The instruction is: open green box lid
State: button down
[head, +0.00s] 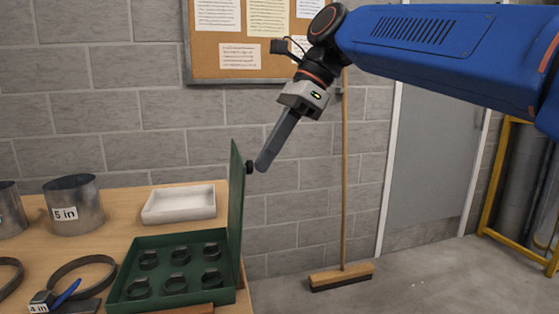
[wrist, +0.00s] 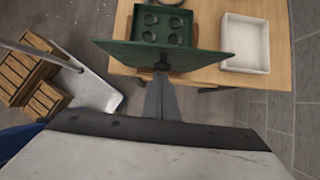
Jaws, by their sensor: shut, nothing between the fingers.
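The green box (head: 178,265) sits at the table's right end, with several dark ring clamps inside. Its green lid (head: 236,215) stands upright, open, on the right side of the box. A black knob (head: 249,167) sticks out from the lid's outer face. My gripper (head: 262,165) is shut and empty, its fingertips beside the knob; whether they touch it I cannot tell. In the wrist view the lid (wrist: 205,62) spans the top, and the closed fingers (wrist: 161,78) point at the knob. The box (wrist: 161,22) shows behind the lid.
A white tray (head: 179,204) lies behind the box on the wooden table (head: 112,205). Metal rings, including a "5 in" one (head: 73,203), stand at left. A broom (head: 342,275) leans against the wall. Wooden crates (wrist: 22,75) show at left in the wrist view.

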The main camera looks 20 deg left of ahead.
jog(key=shift+s+a+r, duration=0.25)
jog(key=shift+s+a, duration=0.1)
jog(key=shift+a, duration=0.15)
